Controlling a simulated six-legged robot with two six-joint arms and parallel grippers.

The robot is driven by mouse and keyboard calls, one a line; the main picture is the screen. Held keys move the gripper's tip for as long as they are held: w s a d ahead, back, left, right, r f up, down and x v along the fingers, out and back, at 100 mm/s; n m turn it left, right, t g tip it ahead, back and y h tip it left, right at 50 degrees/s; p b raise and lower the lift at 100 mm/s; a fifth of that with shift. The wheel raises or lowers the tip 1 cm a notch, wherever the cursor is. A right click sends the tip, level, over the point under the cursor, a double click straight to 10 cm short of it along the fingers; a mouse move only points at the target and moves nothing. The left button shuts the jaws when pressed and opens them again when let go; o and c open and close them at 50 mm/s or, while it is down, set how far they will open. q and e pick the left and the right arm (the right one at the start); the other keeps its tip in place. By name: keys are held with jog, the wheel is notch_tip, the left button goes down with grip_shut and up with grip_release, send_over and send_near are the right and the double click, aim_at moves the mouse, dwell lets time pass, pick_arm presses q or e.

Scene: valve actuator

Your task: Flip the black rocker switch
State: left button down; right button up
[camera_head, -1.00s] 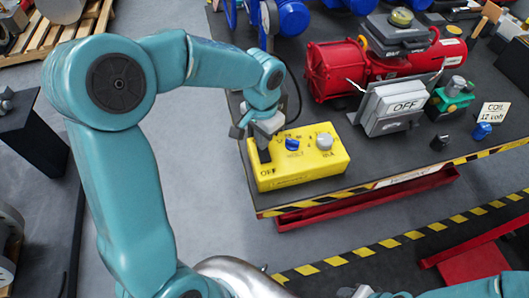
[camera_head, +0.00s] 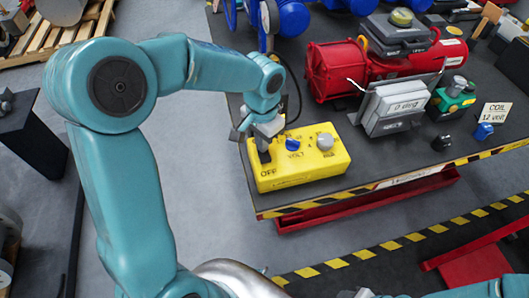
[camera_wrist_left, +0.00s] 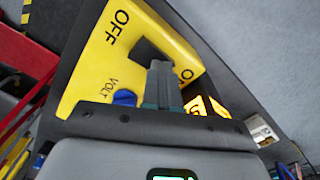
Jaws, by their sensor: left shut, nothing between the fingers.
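The black rocker switch (camera_wrist_left: 150,52) sits on the yellow box (camera_head: 297,174), between the OFF and ON labels in the left wrist view. A grey panel (camera_head: 392,105) on the bench shows a reading that looks like "0 deg".
A blue knob (camera_head: 292,144) and a grey knob (camera_head: 325,141) stand on the yellow box close to the gripper. A red actuator (camera_head: 332,72) lies behind. Small black and blue knobs stand at the right by the bench's striped edge.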

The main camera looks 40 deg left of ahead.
pick_arm(q)
jog(key=shift+r+p, duration=0.45)
jog(key=shift+r, duration=0.1)
notch_tip(320, 180, up, 6)
jog(key=p, duration=0.4)
jog(key=shift+f, duration=0.1)
jog(key=shift+s, duration=0.1)
